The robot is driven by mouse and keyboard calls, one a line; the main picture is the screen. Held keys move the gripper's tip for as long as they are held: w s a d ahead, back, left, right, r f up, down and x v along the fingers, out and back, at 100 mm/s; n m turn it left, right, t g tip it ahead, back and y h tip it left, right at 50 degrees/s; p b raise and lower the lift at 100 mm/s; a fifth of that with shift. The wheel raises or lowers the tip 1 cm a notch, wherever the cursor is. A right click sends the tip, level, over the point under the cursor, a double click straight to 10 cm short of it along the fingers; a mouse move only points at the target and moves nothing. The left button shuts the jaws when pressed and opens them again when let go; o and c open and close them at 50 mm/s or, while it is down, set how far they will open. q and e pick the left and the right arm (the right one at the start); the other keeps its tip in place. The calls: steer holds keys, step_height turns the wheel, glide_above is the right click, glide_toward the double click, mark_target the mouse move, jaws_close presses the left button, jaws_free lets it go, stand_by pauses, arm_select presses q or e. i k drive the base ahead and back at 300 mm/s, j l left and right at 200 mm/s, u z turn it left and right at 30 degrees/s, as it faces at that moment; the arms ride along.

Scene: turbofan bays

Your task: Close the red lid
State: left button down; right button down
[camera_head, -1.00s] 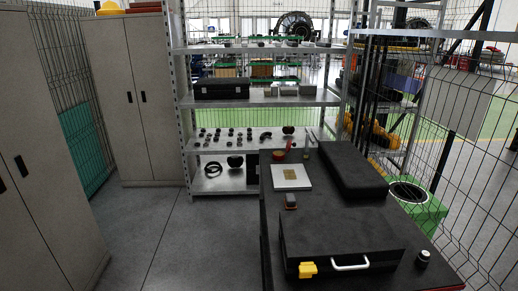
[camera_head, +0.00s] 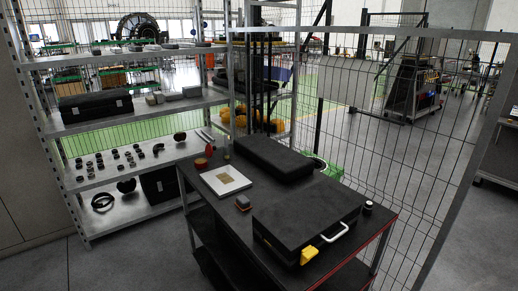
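No lid that is plainly red shows in the head view. A flat black case (camera_head: 305,212) with a white handle (camera_head: 335,232) and a yellow latch (camera_head: 309,255) lies on the near part of the dark table; its top looks closed. A longer black box (camera_head: 273,157) lies behind it on the same table. A small red round item (camera_head: 201,163) stands at the table's far left edge; I cannot tell what it is. Neither of my grippers is in view.
The dark table (camera_head: 210,215) has a red front edge. Metal shelves (camera_head: 100,180) stand at the left and wire fencing behind. Grey floor at the lower left is clear.

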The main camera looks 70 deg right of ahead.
mark_target(209, 149)
steer(key=i+l+z, duration=0.15)
steer(key=i+z, duration=1)
steer(key=z, duration=0.15)
steer(key=i+z, duration=0.3)
steer(key=i, duration=0.45)
steer(key=i+z, duration=0.3)
steer(key=i, duration=0.4)
